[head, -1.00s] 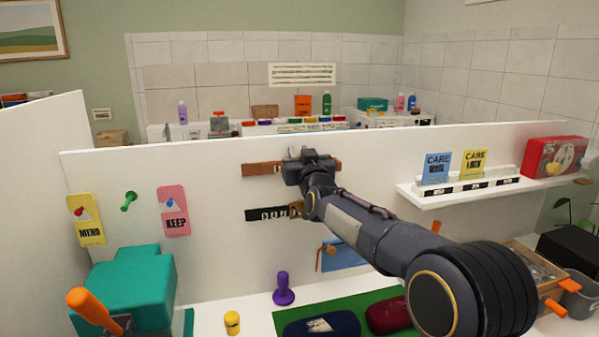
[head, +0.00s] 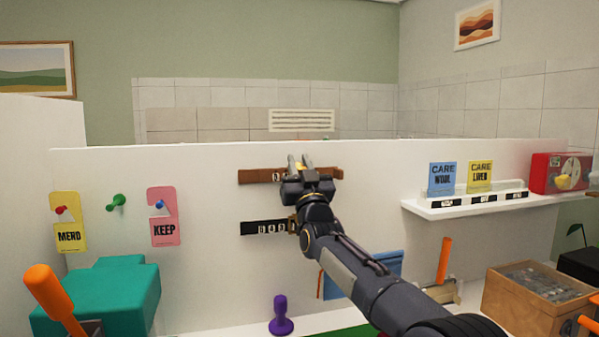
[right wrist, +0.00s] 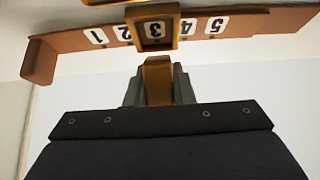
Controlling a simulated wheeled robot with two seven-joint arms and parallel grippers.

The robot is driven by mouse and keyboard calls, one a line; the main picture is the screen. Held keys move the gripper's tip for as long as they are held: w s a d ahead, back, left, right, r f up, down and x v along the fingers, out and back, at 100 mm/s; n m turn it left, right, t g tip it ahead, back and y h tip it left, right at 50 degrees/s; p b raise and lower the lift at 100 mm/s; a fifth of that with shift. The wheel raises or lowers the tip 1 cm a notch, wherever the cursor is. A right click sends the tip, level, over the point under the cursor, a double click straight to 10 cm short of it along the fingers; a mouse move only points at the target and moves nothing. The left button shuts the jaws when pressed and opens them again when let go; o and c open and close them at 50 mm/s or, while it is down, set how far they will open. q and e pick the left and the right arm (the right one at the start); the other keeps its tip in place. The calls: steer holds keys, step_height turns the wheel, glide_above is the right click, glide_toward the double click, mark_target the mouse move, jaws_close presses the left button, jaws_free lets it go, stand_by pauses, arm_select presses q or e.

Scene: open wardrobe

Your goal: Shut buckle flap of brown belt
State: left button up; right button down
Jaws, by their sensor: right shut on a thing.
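The brown belt (head: 258,176) is fixed across the upper part of the white panel. In the right wrist view the belt (right wrist: 70,41) carries numbers, and a brass buckle frame (right wrist: 153,46) surrounds the 3. My right gripper (head: 300,163) is at the belt with its fingers pointing up. In the right wrist view it is shut on the brass buckle flap (right wrist: 158,72), which stands out from the belt just beside the frame. The gripper hides the buckle in the head view. My left gripper is not in view.
A black numbered belt (head: 254,229) hangs just below, partly behind my right arm. A shelf (head: 470,208) with blue and yellow cards is to the right. Pegs and tags (head: 69,237) are at left, above a teal block (head: 105,295). A purple peg (head: 281,317) stands below.

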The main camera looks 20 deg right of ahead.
steer(key=c, duration=1.2)
jaws_free()
steer(key=shift+c, duration=0.2)
steer(key=b+v, duration=0.2)
steer(key=v, duration=0.6)
steer(key=shift+b, duration=0.4)
